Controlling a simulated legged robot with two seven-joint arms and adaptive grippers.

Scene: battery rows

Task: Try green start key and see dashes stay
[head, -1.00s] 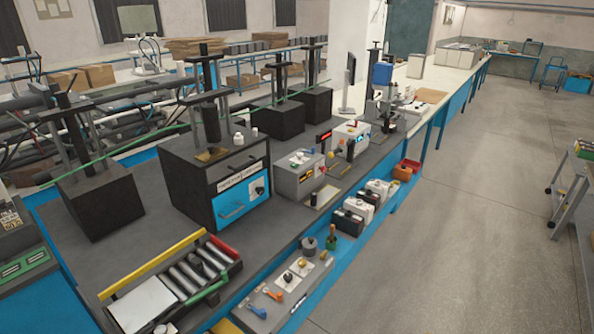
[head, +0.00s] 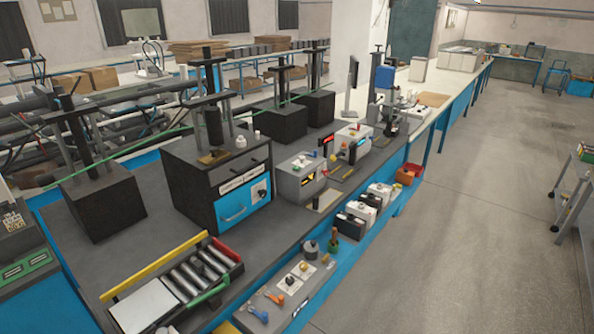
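The characters on the displays are too small to read, so I cannot tell whether dashes show. I cannot make out which part is a green start key. Neither of my grippers is in view.
A roller tray with yellow and green rails (head: 196,270) and a grey panel with several coloured keys (head: 284,288) are at the front. A black cabinet with a blue drawer (head: 236,208) stands left of the box. Grey floor (head: 460,240) on the right is open, with a cart (head: 572,190) beyond.

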